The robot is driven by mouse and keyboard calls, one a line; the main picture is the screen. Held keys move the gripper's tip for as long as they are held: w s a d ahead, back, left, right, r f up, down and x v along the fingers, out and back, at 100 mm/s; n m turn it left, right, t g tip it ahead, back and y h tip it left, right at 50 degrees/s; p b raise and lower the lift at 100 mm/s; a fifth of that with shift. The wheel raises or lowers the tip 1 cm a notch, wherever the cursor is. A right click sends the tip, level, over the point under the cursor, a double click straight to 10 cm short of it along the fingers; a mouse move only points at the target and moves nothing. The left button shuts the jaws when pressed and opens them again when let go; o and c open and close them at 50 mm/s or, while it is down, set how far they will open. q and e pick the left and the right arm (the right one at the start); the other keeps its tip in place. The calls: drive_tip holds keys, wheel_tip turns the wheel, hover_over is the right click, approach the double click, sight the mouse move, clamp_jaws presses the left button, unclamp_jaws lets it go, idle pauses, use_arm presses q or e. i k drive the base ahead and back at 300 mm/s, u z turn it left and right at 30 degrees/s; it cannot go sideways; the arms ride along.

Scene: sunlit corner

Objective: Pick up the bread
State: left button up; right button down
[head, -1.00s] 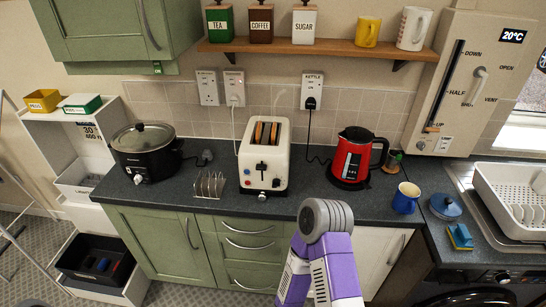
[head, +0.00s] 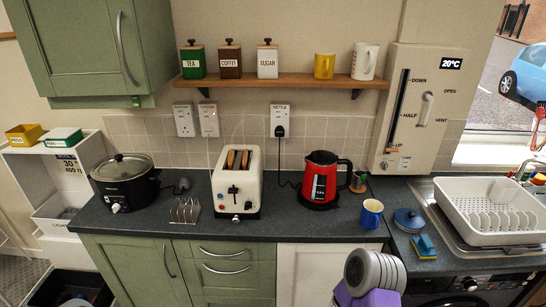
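Bread slices (head: 238,160) stand in the two slots of the white toaster (head: 237,182) on the counter, their tops showing above the slots. A purple and grey part of my arm rises at the bottom, right of the middle, in front of the white cupboard door. It is well below and to the right of the toaster, apart from the bread. No gripper fingers show, and my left arm does not show.
A toast rack (head: 185,211) stands left of the toaster, beside the black slow cooker (head: 125,182). A red kettle (head: 320,180), a blue mug (head: 371,213) and a white dish rack (head: 487,210) are to the right. A shelf (head: 280,82) with canisters hangs above. The counter front (head: 260,228) is clear.

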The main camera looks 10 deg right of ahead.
sight(231, 159)
drive_tip(key=z, duration=0.35)
drive_tip(key=i, duration=1.25)
drive_tip(key=z, duration=0.65)
drive_tip(key=k, duration=0.4)
drive_tip(key=u, duration=0.05)
